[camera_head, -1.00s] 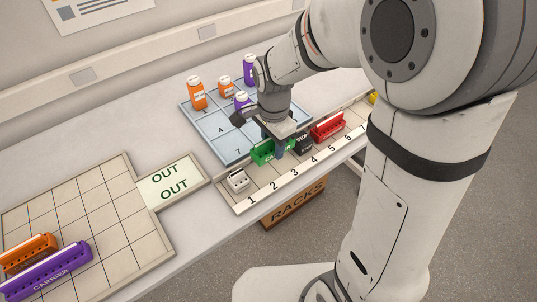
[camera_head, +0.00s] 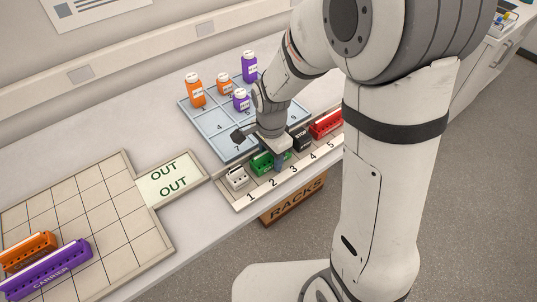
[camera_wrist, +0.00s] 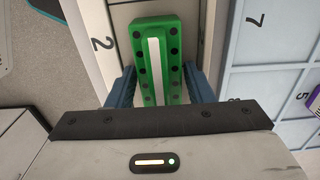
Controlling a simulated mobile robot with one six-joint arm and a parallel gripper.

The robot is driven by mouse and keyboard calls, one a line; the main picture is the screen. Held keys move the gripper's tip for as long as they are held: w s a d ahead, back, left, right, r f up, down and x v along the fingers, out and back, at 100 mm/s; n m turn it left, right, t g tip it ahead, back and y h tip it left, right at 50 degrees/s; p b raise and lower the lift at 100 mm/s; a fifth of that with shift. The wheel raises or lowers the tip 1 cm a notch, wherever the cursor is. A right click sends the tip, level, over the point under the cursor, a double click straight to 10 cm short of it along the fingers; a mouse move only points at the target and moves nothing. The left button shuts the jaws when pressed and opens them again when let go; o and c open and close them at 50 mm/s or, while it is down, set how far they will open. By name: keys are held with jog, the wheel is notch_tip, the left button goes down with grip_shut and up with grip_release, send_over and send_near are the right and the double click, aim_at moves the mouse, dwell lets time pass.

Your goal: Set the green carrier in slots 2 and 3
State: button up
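The green carrier (camera_head: 262,163) is at the numbered rack (camera_head: 240,204), in line with the numbers 2 and 3, between a white block and a black STOP block. I cannot tell whether it is fully seated. My gripper (camera_head: 272,159) is over it from above. In the wrist view the green carrier (camera_wrist: 156,50) has a white strip and rows of dark holes. The blue fingers of my gripper (camera_wrist: 160,85) stand against its two long sides, apparently closed on it. A printed 2 shows to its left; its near end is hidden by my gripper.
The white block (camera_head: 235,178) stands at 1, the black STOP block (camera_head: 301,138) by 4, and a red carrier (camera_head: 326,123) beyond. A blue tray (camera_head: 205,133) with orange and purple bottles lies behind. Orange (camera_head: 28,252) and purple (camera_head: 47,270) carriers lie on the left grid.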

notch_tip(320, 180, up, 12)
jog(key=shift+s+r, duration=0.1)
jog(key=shift+r, duration=0.1)
jog(key=s+d+r+n+t, duration=0.3)
jog(key=s+d+n, duration=0.8)
jog(key=s+d, duration=0.1)
jog(key=shift+s+r, duration=0.15)
jog(key=shift+s, duration=0.1)
